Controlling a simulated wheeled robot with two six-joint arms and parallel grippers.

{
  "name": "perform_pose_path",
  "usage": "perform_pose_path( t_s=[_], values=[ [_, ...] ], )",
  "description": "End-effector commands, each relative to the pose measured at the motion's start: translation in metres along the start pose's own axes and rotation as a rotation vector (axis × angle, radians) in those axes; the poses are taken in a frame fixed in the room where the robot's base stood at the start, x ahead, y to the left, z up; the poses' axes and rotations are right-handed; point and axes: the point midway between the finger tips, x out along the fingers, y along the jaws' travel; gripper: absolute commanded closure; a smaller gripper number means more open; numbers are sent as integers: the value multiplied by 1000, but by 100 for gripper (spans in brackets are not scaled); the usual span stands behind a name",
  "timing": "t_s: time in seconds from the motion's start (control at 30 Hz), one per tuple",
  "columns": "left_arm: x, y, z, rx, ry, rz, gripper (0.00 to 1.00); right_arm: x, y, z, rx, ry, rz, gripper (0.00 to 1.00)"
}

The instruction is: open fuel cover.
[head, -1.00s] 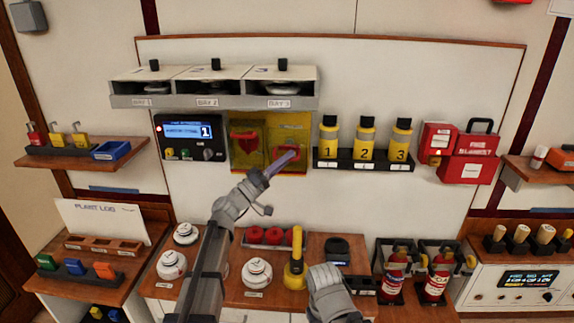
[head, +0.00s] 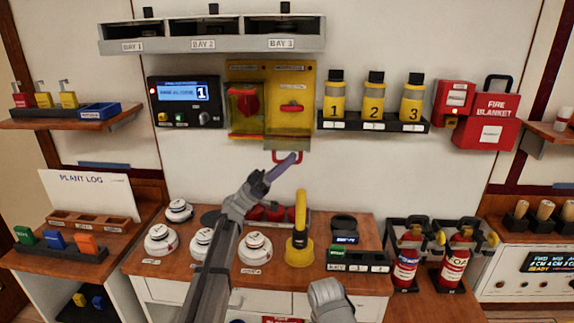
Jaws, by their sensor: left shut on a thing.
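A yellow panel (head: 270,72) on the wall has two red controls side by side; their labels are too small to read. The right control, a red handle (head: 291,107), is uncovered. Its yellowish see-through cover (head: 287,139) hangs below it, with a red loop pull (head: 277,158) at its lower edge. My left gripper (head: 294,158) is shut on this red pull, reaching up from below. The left cover (head: 246,118) is still over its red knob. A grey part of my right arm shows at the bottom; its fingers are not visible.
A display unit (head: 186,102) is left of the panel, and a rack of yellow bottles (head: 374,123) is right of it. A bay shelf (head: 208,39) juts out above. Below, the bench (head: 225,276) holds white detectors and a yellow lamp-like tool (head: 300,240).

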Motion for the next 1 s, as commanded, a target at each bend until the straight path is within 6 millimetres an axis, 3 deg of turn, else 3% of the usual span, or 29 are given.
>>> perform_pose_path(
  t_s=[0.03,0.33,1.0],
  values=[
    [-8,-1,7,-3,0,-6,100,10,-1,-1,0,0,0,100],
    [-21,-5,21,-6,1,-9,100,29,-3,-2,0,0,0,100],
    [-25,-8,25,-7,1,-11,100,35,-3,-2,0,0,0,100]
  ],
)
